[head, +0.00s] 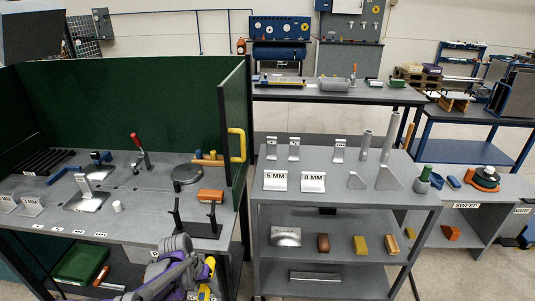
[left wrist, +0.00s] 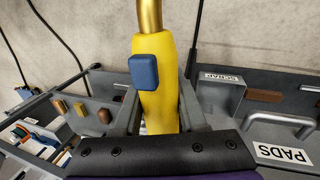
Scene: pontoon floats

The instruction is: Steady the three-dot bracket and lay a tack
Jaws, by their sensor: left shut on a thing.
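My left gripper (head: 205,273) is low in the head view, in front of the bench. It is shut on a yellow torch handle (head: 209,265). In the left wrist view the fingers (left wrist: 160,122) grip the torch handle (left wrist: 158,98), with a blue trigger and brass neck showing. A grey upright bracket (head: 83,183) stands on a metal plate (head: 88,202) on the booth bench; its dots are too small to read. More brackets stand on the grey cart: one (head: 272,147), another (head: 294,147) and a third (head: 340,150). My right gripper is not in view.
A black forked stand (head: 198,230) is at the bench's front right. A red-handled clamp (head: 138,150), round black disc (head: 187,177), orange block (head: 211,196) and white cup (head: 117,206) are on the bench. Green walls (head: 130,95) enclose it; the cart (head: 330,210) stands right.

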